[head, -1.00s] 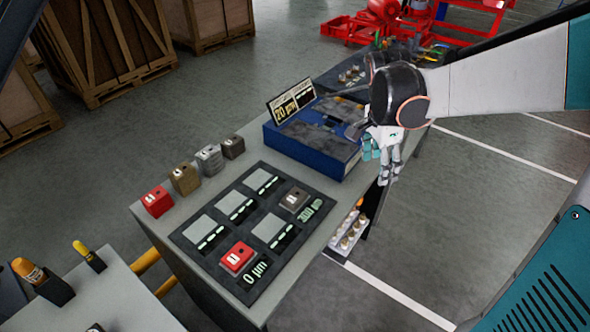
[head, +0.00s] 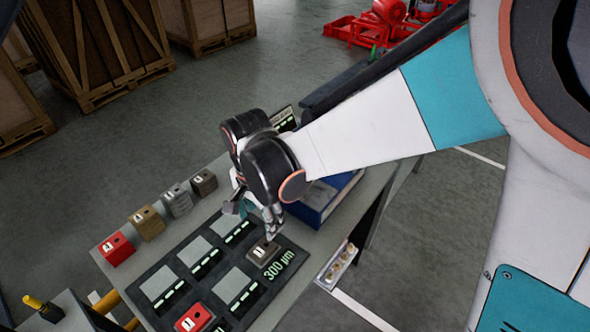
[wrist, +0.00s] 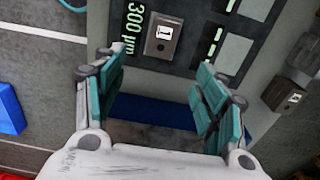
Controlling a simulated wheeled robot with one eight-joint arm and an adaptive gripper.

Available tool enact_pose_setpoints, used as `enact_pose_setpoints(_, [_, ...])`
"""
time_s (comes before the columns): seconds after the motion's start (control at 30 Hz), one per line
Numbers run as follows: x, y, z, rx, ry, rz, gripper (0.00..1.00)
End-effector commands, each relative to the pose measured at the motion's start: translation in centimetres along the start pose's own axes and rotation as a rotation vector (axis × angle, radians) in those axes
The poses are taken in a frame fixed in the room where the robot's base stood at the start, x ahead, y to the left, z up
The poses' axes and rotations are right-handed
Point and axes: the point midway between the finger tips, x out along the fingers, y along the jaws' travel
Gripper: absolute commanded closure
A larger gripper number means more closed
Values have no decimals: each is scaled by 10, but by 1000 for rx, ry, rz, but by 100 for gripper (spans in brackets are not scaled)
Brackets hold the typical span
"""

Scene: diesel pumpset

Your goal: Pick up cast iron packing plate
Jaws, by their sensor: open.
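A dark grey-brown block (head: 263,254) with a white label sits on the black board (head: 176,262) in the space beside "300 µm". A similar dark block (head: 203,182) ends the row at the board's far left side. I cannot tell from looks alone which one is the cast iron plate. My gripper (head: 268,226) is open and empty, just above the block on the board. In the wrist view that block (wrist: 163,38) shows between and ahead of the open fingertips (wrist: 163,62), apart from both. The row's dark block (wrist: 285,95) shows at right.
Red (head: 115,249), brown (head: 147,222) and light grey (head: 177,201) blocks stand in the row. Another red block (head: 194,319) sits on the board's near end. A blue box (head: 322,205) lies behind my gripper. A fixture with several knobs (head: 338,265) is at the table's right side.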

Motion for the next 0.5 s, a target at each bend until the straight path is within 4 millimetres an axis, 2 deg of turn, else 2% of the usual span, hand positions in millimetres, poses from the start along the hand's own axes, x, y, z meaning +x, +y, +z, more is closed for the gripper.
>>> enact_pose_setpoints(0.5, [76,1,-1,3,0,0,35])
